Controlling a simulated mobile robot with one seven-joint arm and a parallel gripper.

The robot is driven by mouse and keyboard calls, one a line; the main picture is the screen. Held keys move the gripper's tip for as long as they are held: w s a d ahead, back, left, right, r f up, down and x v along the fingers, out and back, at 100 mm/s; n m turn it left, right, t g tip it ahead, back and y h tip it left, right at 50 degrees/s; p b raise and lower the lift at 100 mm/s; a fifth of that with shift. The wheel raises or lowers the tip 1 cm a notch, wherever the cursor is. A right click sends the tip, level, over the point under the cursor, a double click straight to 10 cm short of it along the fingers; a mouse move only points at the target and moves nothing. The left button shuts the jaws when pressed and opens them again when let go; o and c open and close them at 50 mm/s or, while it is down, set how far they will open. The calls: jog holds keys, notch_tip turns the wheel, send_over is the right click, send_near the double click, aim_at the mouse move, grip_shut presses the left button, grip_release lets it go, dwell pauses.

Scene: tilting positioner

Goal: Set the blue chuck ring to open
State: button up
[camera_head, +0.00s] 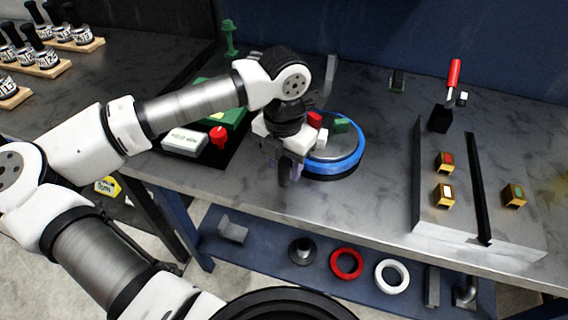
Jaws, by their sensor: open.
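The blue chuck ring (347,165) runs around a round metal plate (338,146) on the grey bench, near the middle of the camera_head view. A small red block, a white block and a green block (342,125) sit on or at the plate. My gripper (284,180) points down just left of the ring, and my wrist hides the ring's left side. The gripper is open. I cannot tell whether it touches the ring. No setting mark on the ring is readable.
A grey fixture with a black slot (480,180) and small brass-coloured blocks stands on the right. A red-handled tool (453,75) is behind it. A white box (185,141) and a red knob (218,135) lie left of my gripper. The bench front between ring and fixture is clear.

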jog(key=shift+f, duration=0.95)
jog(key=shift+c, duration=0.2)
grip_shut()
